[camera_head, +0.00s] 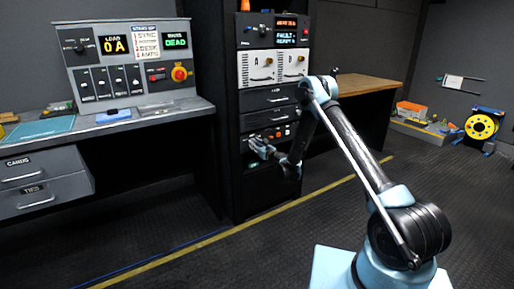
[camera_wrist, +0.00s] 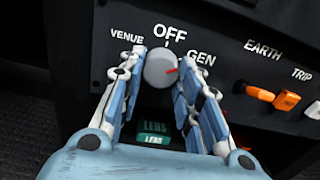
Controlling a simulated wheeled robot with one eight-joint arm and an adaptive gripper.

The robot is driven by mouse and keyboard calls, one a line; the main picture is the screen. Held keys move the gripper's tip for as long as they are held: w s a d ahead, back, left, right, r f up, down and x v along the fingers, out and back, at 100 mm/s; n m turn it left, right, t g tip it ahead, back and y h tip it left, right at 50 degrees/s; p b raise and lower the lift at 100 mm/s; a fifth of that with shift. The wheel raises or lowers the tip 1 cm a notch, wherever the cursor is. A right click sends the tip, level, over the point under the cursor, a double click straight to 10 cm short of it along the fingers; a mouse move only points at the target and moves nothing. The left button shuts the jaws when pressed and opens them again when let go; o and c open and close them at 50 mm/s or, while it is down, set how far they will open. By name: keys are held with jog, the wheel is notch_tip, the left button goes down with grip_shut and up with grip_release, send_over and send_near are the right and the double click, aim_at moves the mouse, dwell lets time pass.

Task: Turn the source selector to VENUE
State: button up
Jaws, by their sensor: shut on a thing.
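The source selector (camera_wrist: 159,68) is a round grey knob on a dark panel, with a red pointer mark toward its right side, on the GEN side. The labels VENUE (camera_wrist: 127,38), OFF (camera_wrist: 171,33) and GEN (camera_wrist: 202,57) stand around it at left, top and right. My gripper (camera_wrist: 164,54) is shut on the knob, with one blue-and-white finger on each side of it. In the head view my gripper (camera_head: 258,147) reaches the lower panel of the black rack and hides the knob there.
An orange EARTH switch (camera_wrist: 265,94) and a TRIP control (camera_wrist: 287,100) sit right of the knob. A green LENS plate (camera_wrist: 153,134) is below it. A grey console desk (camera_head: 150,112) stands left of the rack, a wooden bench (camera_head: 365,84) right. The floor in front is clear.

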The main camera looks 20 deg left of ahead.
jog(key=n, duration=1.4)
jog(key=shift+a+r+n, duration=0.1)
jog(key=shift+a+n, duration=0.05)
jog(key=shift+n, duration=0.15)
jog(key=n, duration=0.5)
jog(key=shift+c, duration=0.2)
jog(key=shift+n, duration=1.8)
jog(key=shift+w+d, duration=0.1)
jog(key=shift+d, duration=0.1)
jog(key=o, duration=1.1)
